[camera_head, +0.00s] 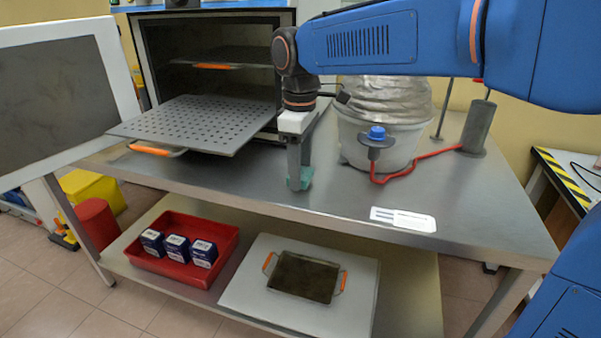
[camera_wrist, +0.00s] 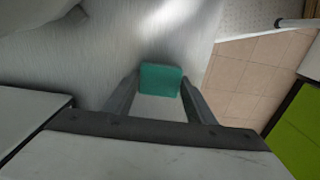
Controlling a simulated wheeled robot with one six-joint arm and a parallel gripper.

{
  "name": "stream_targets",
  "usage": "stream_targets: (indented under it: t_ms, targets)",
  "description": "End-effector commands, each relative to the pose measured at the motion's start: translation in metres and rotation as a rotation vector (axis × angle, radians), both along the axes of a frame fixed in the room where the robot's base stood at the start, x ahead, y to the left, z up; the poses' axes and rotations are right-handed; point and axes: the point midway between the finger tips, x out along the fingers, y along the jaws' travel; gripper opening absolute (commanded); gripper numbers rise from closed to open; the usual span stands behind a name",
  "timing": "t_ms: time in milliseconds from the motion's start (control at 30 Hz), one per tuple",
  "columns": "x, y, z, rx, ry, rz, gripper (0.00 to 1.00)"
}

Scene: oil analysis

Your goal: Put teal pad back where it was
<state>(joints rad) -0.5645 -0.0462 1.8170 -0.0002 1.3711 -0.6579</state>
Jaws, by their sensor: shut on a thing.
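The teal pad (camera_wrist: 160,79) is between the two fingertips of my gripper (camera_wrist: 158,88) in the wrist view. In the head view my gripper (camera_head: 300,180) points down over the steel table (camera_head: 465,215), near its front edge, and the teal pad (camera_head: 294,184) shows at the fingertips. The gripper is shut on the pad. The pad is at or just above the tabletop; I cannot tell whether it touches. The fingers hide part of it.
A perforated shelf (camera_head: 197,122) juts from the open oven on the left. A white vessel (camera_head: 385,140) with a blue-capped port (camera_head: 377,133) stands to the right of my gripper. A white label plate (camera_head: 403,219) lies at the front right. Tabletop between them is clear.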

Motion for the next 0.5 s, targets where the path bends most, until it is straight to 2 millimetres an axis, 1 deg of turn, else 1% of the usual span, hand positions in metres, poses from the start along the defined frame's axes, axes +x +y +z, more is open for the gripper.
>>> stream_targets:
  t_ms: [33, 100, 467, 500]
  targets:
    - [-0.0004, -0.0003, -0.0066, -0.002, 0.002, 0.000, 0.29]
    - [-0.0003, -0.0001, -0.0114, -0.001, 0.000, 0.000, 0.29]
    - [-0.0001, -0.0001, -0.0144, 0.000, 0.000, 0.000, 0.29]
    - [-0.0001, -0.0001, -0.0143, 0.000, 0.000, 0.000, 0.57]
